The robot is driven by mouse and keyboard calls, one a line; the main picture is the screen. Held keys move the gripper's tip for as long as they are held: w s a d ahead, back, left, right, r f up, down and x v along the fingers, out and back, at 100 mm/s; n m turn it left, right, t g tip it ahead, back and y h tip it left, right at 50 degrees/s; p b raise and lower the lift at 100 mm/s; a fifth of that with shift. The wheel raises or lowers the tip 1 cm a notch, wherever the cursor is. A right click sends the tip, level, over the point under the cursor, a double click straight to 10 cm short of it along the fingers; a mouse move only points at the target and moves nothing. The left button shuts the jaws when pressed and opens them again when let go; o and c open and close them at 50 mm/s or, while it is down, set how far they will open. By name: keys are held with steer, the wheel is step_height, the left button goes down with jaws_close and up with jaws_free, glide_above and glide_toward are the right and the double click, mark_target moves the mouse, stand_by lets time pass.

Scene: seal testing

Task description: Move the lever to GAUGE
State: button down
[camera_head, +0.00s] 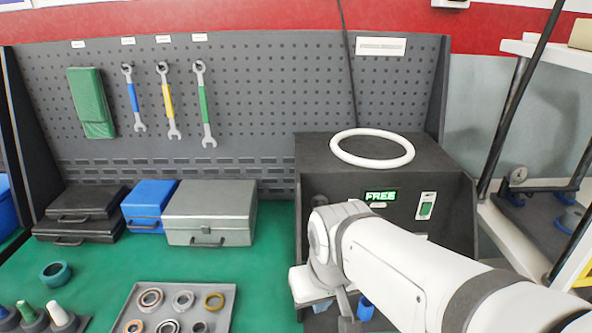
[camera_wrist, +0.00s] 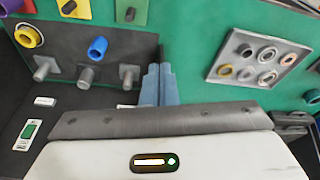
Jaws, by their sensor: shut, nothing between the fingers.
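The dark test box (camera_head: 420,170) stands at the right of the green bench, its lit display (camera_head: 380,195) reading FREE. I cannot clearly make out the lever; my arm covers much of the box's lower front in the head view. My gripper (camera_wrist: 160,72) shows in the wrist view as two blue-grey fingers close together, shut and empty, beside the edge of the box's dark lower part (camera_wrist: 125,48). A small dark piece shows at the fingertips, but I cannot tell whether it is the lever.
A green switch (camera_head: 426,206) is on the box front and a white ring (camera_head: 372,148) lies on top. Grey pegs (camera_wrist: 87,77) and a blue ring (camera_wrist: 97,47) are near my fingers. A tray (camera_head: 228,303) of rings and several cases (camera_head: 210,212) stand to the left.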

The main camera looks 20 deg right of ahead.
steer(key=shift+a, duration=0.15)
steer(key=shift+r, duration=0.1)
steer(key=w+d+r+m, duration=0.1)
steer(key=w+d+r, duration=0.4)
steer(key=w, duration=0.3)
steer(key=w+d+r+m+p, duration=0.1)
steer(key=w+d+r, duration=0.3)
steer(key=w, duration=0.5)
steer(key=w+d+r+m+p, duration=0.1)
steer(key=w+d+r, duration=0.4)
steer(key=w, duration=0.3)
steer(key=shift+w+d+r+h, duration=0.3)
steer(key=shift+w+d, duration=0.05)
steer(key=shift+d, duration=0.25)
steer(key=shift+f, duration=0.15)
